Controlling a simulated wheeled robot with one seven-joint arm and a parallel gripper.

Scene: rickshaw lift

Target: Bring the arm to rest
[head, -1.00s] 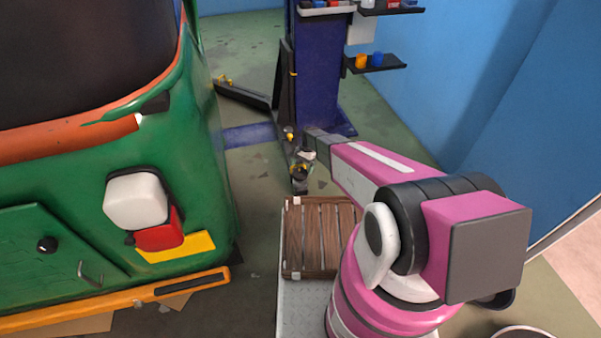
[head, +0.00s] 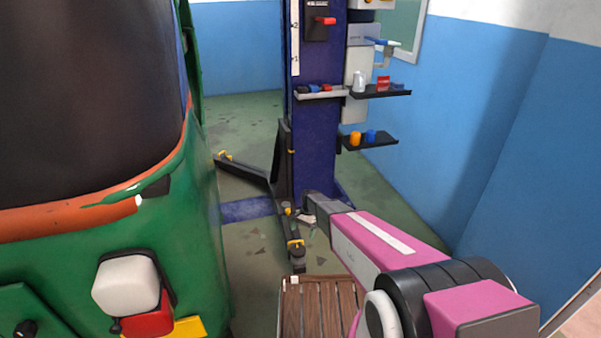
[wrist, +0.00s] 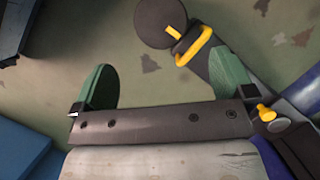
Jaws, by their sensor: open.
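My gripper (head: 307,218) is at the far end of my pink and white arm, extended forward near the foot of the blue lift column (head: 317,120). In the wrist view my gripper (wrist: 165,82) has its two green fingers wide apart, with nothing held between them. Beyond the fingers the wrist view shows a dark round lift pad (wrist: 160,22) with a yellow handle (wrist: 196,45). In the head view the gripper is small and its fingers are hard to make out.
A green rickshaw (head: 165,240) stands close on the left. A slatted wooden crate (head: 318,312) lies below my arm. Small shelves (head: 372,143) with cups and tools project from the column's right side. Black lift arms (head: 243,170) lie low. Floor (head: 245,110) is open behind.

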